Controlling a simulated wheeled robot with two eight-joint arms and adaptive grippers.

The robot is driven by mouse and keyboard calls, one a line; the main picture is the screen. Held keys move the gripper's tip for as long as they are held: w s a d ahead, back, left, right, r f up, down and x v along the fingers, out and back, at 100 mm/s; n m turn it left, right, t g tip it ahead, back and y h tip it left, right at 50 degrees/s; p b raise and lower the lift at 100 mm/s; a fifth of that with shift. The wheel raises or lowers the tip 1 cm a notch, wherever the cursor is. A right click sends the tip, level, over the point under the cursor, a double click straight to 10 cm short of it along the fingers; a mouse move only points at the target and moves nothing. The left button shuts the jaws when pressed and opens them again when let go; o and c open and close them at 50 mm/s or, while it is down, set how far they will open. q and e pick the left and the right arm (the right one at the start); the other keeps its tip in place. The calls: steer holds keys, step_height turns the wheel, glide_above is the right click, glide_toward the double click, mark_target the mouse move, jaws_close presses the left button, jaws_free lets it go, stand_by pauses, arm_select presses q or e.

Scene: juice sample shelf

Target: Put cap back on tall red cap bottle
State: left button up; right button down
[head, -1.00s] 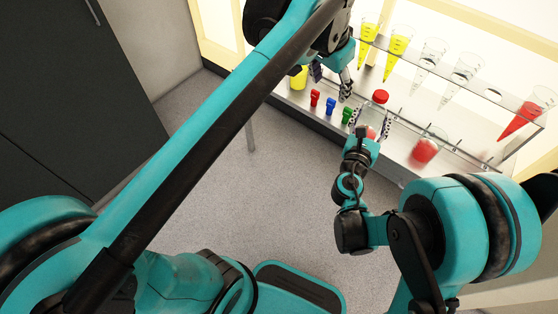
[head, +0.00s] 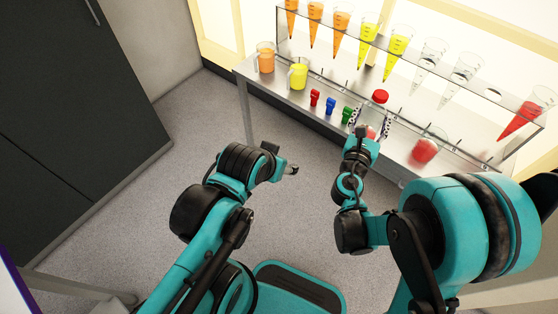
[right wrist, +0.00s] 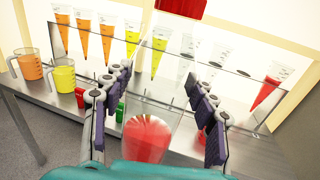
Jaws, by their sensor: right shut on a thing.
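The tall bottle stands upright at the shelf's front, with red liquid low in its clear body (head: 371,132). The liquid also shows large in the right wrist view (right wrist: 148,138). The red cap (head: 380,96) sits at the bottle's top in the head view; a red block at the top edge of the right wrist view (right wrist: 181,8) appears to be this cap. My right gripper (head: 371,117) is shut around the bottle, one finger on each side. My left gripper (head: 291,169) is away from the shelf over the floor, small and edge-on. No cap shows in it.
Red (head: 315,97), blue (head: 330,103) and green (head: 348,114) small pieces lie left of the bottle. Orange (head: 265,58) and yellow (head: 298,74) jugs stand farther left. A red-filled beaker (head: 424,151) is to the right. Several cones hang in the glass rack (head: 400,95) behind.

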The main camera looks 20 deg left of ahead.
steer(key=w+d, duration=0.2)
steer(key=d, duration=0.7)
steer(key=w+d, duration=0.2)
steer(key=d, duration=0.6)
steer(key=shift+w+d, duration=0.3)
steer(key=shift+d, duration=0.1)
